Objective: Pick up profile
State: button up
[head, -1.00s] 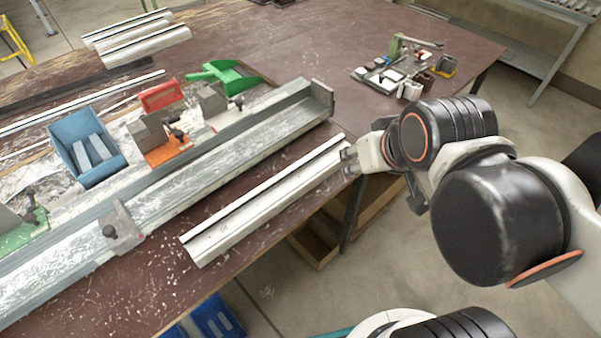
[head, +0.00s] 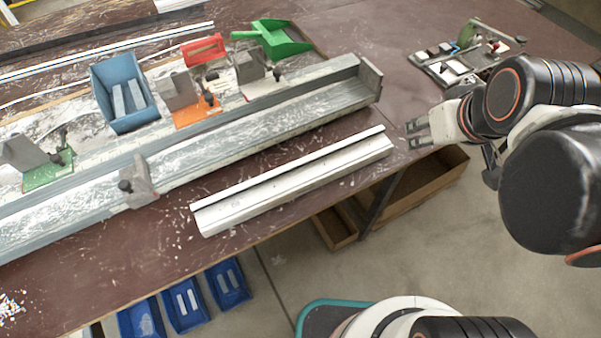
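A silver-white metal profile (head: 300,187) lies on the brown bench top near its front edge, in front of the long clamp rail. My gripper (head: 412,134) is just off the right end of the profile, with a small gap between them. Its two fingers point left and appear apart, with nothing between them. The whole length of the profile shows.
A long grey clamp rail (head: 250,128) with an end stop runs behind the profile. Behind it are a blue bin (head: 113,78), orange and green clamp blocks and a green scoop (head: 276,42). A tool tray (head: 460,68) stands at the right. Drawers (head: 430,178) are below the bench.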

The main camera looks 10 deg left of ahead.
jog(key=w+a+n, duration=0.1)
jog(key=n, duration=0.1)
jog(key=n+g, duration=0.6)
jog(key=n, duration=1.4)
send_over(341, 144)
notch_tip(341, 144, down, 8)
jog(key=f+b, duration=0.1)
jog(key=f, duration=0.2)
jog(key=f+b, duration=0.1)
jog(key=f, duration=0.3)
jog(key=shift+s+f, duration=0.2)
jog(key=shift+f, duration=0.05)
jog(key=shift+w+f+b, duration=0.15)
jog(key=shift+f+b, duration=0.65)
jog(key=shift+f, duration=0.7)
jog(key=shift+w+f+b, duration=0.15)
jog(key=shift+f+b, duration=0.6)
jog(key=shift+f, duration=0.75)
grip_shut()
jog(key=shift+r, duration=0.1)
